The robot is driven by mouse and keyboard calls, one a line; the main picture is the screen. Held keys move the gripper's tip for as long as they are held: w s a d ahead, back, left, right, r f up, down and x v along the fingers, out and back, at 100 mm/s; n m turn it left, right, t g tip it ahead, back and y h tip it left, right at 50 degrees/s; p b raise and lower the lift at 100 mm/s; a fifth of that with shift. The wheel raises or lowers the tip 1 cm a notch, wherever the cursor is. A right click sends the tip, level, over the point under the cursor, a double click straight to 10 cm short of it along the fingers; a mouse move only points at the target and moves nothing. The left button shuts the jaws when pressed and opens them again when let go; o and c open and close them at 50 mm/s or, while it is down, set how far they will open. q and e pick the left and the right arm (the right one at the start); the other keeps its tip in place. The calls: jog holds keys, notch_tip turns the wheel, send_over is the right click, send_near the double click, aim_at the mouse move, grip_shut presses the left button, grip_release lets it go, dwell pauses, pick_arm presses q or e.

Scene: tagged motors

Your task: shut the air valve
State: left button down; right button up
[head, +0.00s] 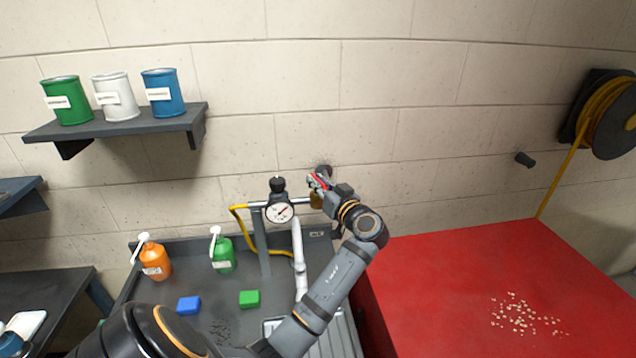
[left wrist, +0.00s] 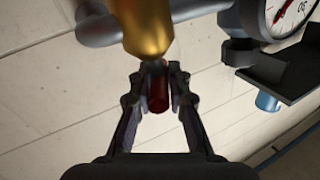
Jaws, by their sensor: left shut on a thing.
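The air valve has a brass body (head: 316,201) on a grey pipe by the wall, beside a round gauge (head: 279,211). Its red handle (head: 318,182) shows just above the brass body. My left gripper (head: 320,180) is shut on the red handle. In the left wrist view the brass body (left wrist: 148,28) is close at the top, and the red handle (left wrist: 158,90) sits between the fingers of my left gripper (left wrist: 160,84). The fingers and the viewing angle partly hide the handle, so I cannot tell its exact angle. My right gripper is not in view.
A yellow hose (head: 240,222) runs by the pipe stand. Orange (head: 153,262) and green (head: 222,255) pump bottles and blue (head: 189,305) and green (head: 250,298) blocks are on the dark bench. A red table (head: 440,290) stands right. A shelf (head: 120,129) holds three cans.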

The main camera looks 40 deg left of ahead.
pick_arm(q)
jog(key=shift+s+f+m+t+b, duration=0.15)
jog(key=shift+m+t+b, duration=0.15)
jog(key=shift+t+b, duration=0.25)
jog(key=shift+m+t+h+b, duration=0.3)
jog(key=shift+m+t+h, duration=0.3)
jog(key=shift+t, duration=0.35)
jog(key=shift+r+m+t+h, duration=0.2)
jog(key=shift+m+t+h, duration=0.3)
jog(key=shift+m+t, duration=0.5)
jog(key=shift+m+t+h, duration=0.3)
jog(key=shift+t+h, duration=0.3)
jog(key=shift+t, duration=0.1)
jog(key=c, duration=1.3)
grip_release()
